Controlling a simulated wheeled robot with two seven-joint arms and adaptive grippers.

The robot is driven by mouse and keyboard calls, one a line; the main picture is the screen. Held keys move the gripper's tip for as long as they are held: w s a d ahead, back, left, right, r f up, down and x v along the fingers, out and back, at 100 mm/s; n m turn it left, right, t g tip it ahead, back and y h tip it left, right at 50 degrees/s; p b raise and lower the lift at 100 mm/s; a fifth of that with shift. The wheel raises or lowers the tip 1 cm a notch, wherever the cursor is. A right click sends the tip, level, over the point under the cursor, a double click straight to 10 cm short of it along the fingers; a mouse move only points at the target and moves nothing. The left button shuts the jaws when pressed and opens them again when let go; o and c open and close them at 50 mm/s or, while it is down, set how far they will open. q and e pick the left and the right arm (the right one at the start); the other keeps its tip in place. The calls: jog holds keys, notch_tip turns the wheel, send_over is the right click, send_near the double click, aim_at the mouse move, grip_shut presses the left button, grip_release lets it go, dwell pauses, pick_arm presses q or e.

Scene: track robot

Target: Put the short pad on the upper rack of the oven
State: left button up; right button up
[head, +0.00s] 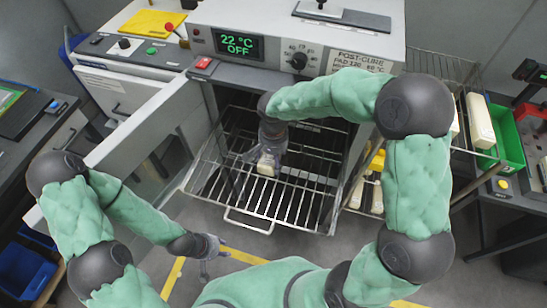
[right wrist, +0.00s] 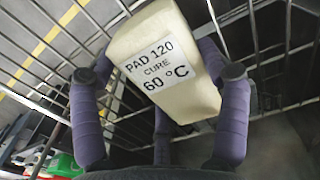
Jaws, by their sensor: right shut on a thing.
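My right gripper (head: 272,147) is shut on a cream pad (head: 266,166) over a wire rack (head: 245,205) drawn out of the oven. In the right wrist view the fingers (right wrist: 160,95) grip both sides of the pad (right wrist: 190,95), labelled "PAD 120 CURE 60 °C". Rack bars lie behind it; I cannot tell whether it touches them. The oven (head: 270,75) is open, its display reading "22 °C OFF". Whether this rack is the upper one is not clear. My left gripper (head: 207,258) hangs above the floor, apart from the rack, its opening too small to judge.
The oven door (head: 135,135) stands open at the left. At the right, a wire shelf (head: 440,68) and a green bin (head: 510,150) stand near another cream pad (head: 481,120). More pale blocks (head: 377,198) lie right of the oven. Bare rack surrounds the held pad.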

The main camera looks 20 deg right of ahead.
jog(key=shift+f, duration=0.1)
jog(key=o, duration=1.1)
jog(key=shift+r, duration=0.35)
notch_tip(320, 180, up, 7)
jog(key=shift+r+p, duration=0.15)
jog(key=shift+p, duration=0.8)
